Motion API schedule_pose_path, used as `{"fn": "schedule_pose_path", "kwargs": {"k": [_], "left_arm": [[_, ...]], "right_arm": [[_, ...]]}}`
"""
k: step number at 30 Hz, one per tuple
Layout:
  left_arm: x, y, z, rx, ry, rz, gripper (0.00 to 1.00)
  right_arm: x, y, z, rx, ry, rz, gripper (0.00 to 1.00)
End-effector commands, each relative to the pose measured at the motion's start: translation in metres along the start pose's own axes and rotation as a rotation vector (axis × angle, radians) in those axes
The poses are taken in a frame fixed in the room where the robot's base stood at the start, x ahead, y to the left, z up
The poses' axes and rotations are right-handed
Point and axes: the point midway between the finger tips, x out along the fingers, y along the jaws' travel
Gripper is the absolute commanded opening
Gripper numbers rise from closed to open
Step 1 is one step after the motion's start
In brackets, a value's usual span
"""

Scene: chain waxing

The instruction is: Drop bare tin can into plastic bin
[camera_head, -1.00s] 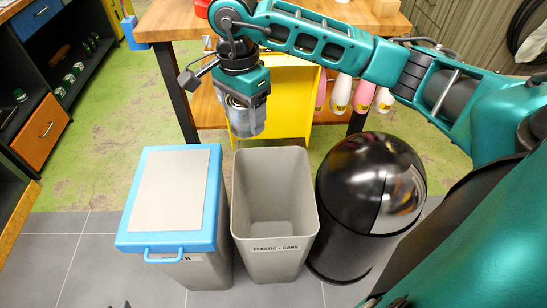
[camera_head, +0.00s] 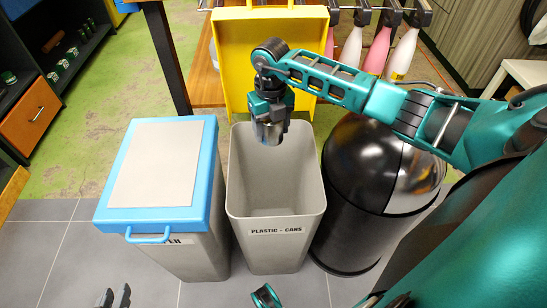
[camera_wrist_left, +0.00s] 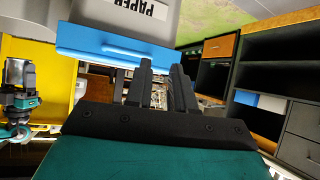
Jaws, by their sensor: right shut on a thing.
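The plastic bin (camera_head: 275,232) is a grey open-topped bin labelled "PLASTIC - CANS" in the middle of the head view. My right gripper (camera_head: 270,126) points down at the far part of its opening. It is shut on the bare tin can (camera_head: 270,134), a shiny metal piece mostly hidden by the fingers. The can's exact height over the rim is hard to tell. My left gripper (camera_head: 116,297) shows only its fingertips at the bottom edge of the head view. In the left wrist view, its fingers (camera_wrist_left: 163,85) are apart with nothing between them.
A paper bin (camera_head: 160,170) with a blue-rimmed lid stands left of the plastic bin. A black domed bin (camera_head: 365,180) stands close on its right. A yellow panel (camera_head: 232,60) and a workbench are behind. Grey floor in front is mostly clear.

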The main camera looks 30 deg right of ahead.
Motion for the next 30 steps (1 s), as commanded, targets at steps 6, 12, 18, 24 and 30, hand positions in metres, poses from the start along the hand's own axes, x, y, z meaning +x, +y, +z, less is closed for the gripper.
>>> {"fn": "schedule_pose_path", "kwargs": {"k": [6,12,18,24,30], "left_arm": [[0.012,0.000,0.019,0.000,-0.006,0.003,0.23],[0.021,0.003,0.035,-0.004,-0.023,0.013,0.23],[0.021,0.010,0.029,-0.017,-0.013,0.024,0.23],[0.020,0.012,0.023,-0.019,-0.005,0.028,0.23],[0.021,0.011,0.023,-0.017,-0.004,0.027,0.23]], "right_arm": [[0.025,0.001,-0.001,-0.003,0.002,0.001,0.33],[0.049,0.001,-0.001,-0.004,0.001,0.001,0.33],[0.056,0.000,0.000,-0.005,0.000,0.000,0.33],[0.055,0.000,0.000,-0.005,0.000,0.000,0.33],[0.055,0.001,0.000,-0.005,0.001,0.000,0.81]]}}
